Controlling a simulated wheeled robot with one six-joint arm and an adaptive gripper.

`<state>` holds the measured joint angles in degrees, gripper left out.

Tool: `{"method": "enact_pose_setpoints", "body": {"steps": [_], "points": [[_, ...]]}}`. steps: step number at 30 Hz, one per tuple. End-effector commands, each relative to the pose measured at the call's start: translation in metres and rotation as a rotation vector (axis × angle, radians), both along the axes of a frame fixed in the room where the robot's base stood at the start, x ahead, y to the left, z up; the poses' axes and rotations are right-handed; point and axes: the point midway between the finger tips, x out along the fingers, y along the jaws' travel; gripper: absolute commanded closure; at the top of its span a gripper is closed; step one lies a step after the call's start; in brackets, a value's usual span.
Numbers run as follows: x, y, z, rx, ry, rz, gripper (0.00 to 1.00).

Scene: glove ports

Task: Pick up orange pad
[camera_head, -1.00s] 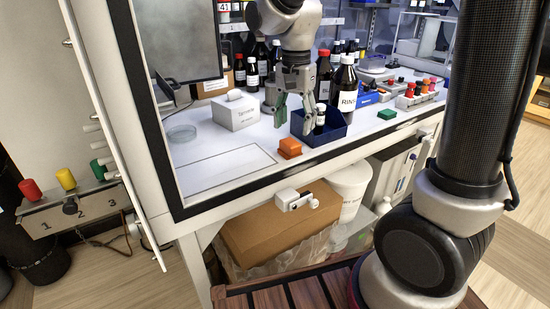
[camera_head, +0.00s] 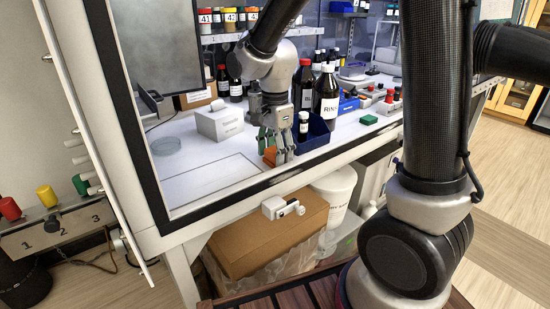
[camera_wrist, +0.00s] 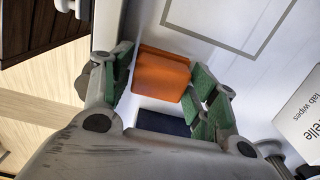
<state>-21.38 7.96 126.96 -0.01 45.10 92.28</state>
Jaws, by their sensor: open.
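The orange pad (camera_wrist: 162,75) is a small block on the white work surface inside the cabinet. In the wrist view it lies between the two green-padded fingers of my gripper (camera_wrist: 158,88), which are open on either side of it. The right finger looks very close to the pad; I cannot tell if it touches. In the head view my gripper (camera_head: 276,147) is low over the surface, and the orange pad (camera_head: 269,157) is partly hidden behind the fingers.
A blue bin (camera_head: 316,133) with a small bottle (camera_head: 303,125) stands right beside my gripper. A white wipes box (camera_head: 219,122) is to the left. Dark bottles (camera_head: 326,95) stand behind, a green block (camera_head: 368,119) to the right. The cabinet's front edge (camera_head: 240,190) is close.

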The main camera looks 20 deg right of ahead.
Motion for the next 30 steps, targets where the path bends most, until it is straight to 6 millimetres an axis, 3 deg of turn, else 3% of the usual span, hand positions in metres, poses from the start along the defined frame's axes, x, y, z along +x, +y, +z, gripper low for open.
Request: {"method": "enact_pose_setpoints", "body": {"steps": [5, 10, 20, 30], "points": [[0.0, 0.0, 0.0, 0.0, -0.001, 0.0, 0.43], [0.0, 0.0, 0.0, 0.0, 0.0, 0.001, 0.72], [0.001, 0.0, 0.004, 0.001, -0.002, 0.001, 0.72], [0.001, 0.0, 0.069, 0.002, -0.006, 0.001, 0.72]]}}
